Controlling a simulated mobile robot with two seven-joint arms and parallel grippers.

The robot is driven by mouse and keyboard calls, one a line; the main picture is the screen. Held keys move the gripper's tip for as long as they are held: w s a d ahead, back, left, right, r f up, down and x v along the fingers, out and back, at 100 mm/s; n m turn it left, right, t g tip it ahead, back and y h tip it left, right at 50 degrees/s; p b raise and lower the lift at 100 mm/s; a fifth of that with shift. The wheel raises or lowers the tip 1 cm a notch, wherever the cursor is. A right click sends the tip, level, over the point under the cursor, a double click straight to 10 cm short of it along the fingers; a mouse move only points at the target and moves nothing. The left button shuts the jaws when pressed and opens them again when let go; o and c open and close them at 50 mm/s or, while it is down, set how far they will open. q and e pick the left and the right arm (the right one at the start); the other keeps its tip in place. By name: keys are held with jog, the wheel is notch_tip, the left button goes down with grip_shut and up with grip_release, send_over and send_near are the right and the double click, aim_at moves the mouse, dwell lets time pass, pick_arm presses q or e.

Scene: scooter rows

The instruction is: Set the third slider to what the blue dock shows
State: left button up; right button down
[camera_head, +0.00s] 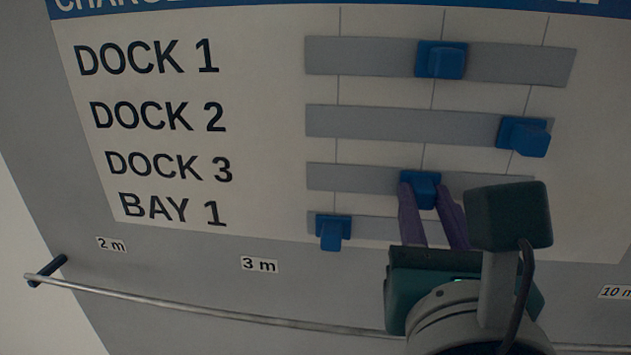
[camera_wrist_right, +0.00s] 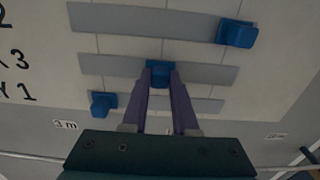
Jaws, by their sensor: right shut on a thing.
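The third slider, a blue knob (camera_head: 421,188) on the grey track of the DOCK 3 row, sits at the middle tick line. My right gripper (camera_head: 430,205) is shut on it, with purple fingers on either side. In the right wrist view the same knob (camera_wrist_right: 160,72) shows between the fingertips (camera_wrist_right: 161,82). The blue knob of DOCK 1 (camera_head: 441,60) stands near the middle line, the DOCK 2 knob (camera_head: 524,136) near the right line, and the BAY 1 knob (camera_head: 332,231) near the left line. The blue dock is not seen. My left gripper is not in view.
The white board (camera_head: 260,120) carries the row labels and a blue header, cut off at the top. A metal rail (camera_head: 200,311) runs below it, with small distance labels such as "3 m" (camera_head: 259,265) above the rail. My right forearm covers the lower right.

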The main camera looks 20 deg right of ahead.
dwell(0.8)
jog(key=b, duration=0.2)
send_near(331, 175)
jog(key=x, duration=0.5)
jog(key=shift+d+f, duration=0.1)
jog(key=shift+d, duration=0.15)
jog(key=shift+w+a, duration=0.1)
jog(key=shift+a, duration=0.1)
jog(key=c, duration=0.7)
grip_release()
